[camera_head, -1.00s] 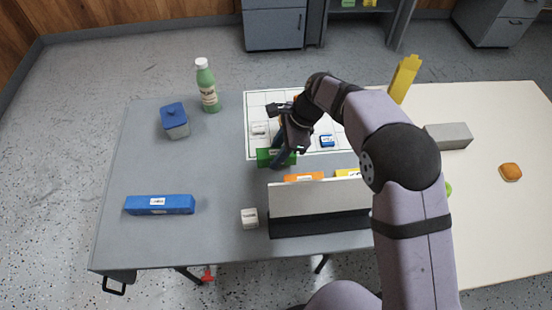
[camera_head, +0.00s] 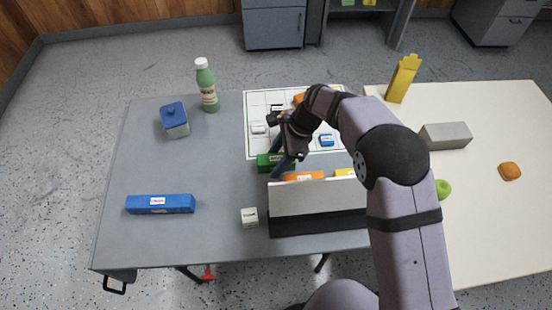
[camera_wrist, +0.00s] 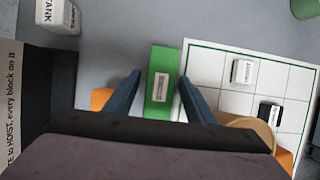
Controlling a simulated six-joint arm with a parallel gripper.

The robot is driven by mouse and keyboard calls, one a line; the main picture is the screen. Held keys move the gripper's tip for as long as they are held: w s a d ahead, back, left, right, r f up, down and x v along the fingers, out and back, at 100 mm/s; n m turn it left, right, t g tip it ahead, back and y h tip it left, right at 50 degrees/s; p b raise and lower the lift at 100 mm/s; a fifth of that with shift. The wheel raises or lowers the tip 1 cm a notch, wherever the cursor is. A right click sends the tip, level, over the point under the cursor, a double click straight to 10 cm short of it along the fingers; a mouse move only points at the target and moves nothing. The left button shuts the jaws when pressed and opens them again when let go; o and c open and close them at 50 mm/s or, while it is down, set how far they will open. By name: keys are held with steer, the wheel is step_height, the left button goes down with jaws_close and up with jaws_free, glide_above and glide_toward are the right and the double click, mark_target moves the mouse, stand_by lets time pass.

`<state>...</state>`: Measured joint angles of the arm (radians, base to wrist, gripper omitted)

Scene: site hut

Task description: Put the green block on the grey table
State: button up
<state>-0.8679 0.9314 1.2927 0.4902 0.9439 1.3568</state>
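The green block (camera_head: 265,161), with a white label, lies at the near left edge of the white grid board on the grey table (camera_head: 225,180). It also shows in the wrist view (camera_wrist: 161,65), beside the board's border. My gripper (camera_head: 275,175) is low over the block and hides part of it in the head view. In the wrist view my gripper's blue fingers (camera_wrist: 160,78) are spread, one on each side of the block, with gaps visible. I cannot tell their exact height against it.
The white grid board (camera_head: 258,97) holds small labelled blocks. A sign stand (camera_head: 315,200) stands close in front of my gripper.

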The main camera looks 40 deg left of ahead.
steer(key=b+v, duration=0.1)
steer(key=v, duration=1.1)
steer(key=shift+r, duration=0.1)
steer(key=w+d+n+t+h, duration=0.1)
steer(key=w+d+n+t, duration=0.2)
steer(key=d, duration=2)
steer(key=s+d+f+n, duration=0.1)
steer(key=s+d+n, duration=0.1)
steer(key=d, duration=0.4)
steer(key=s+d+f+n+h, duration=0.1)
steer(key=s+d+f+n, duration=0.1)
steer(key=s+d, duration=0.3)
steer(key=s+d+f+n+h, duration=0.1)
steer(key=s+d, duration=0.3)
steer(key=d, duration=0.5)
steer(key=shift+d+n, duration=0.2)
steer(key=shift+n, duration=0.3)
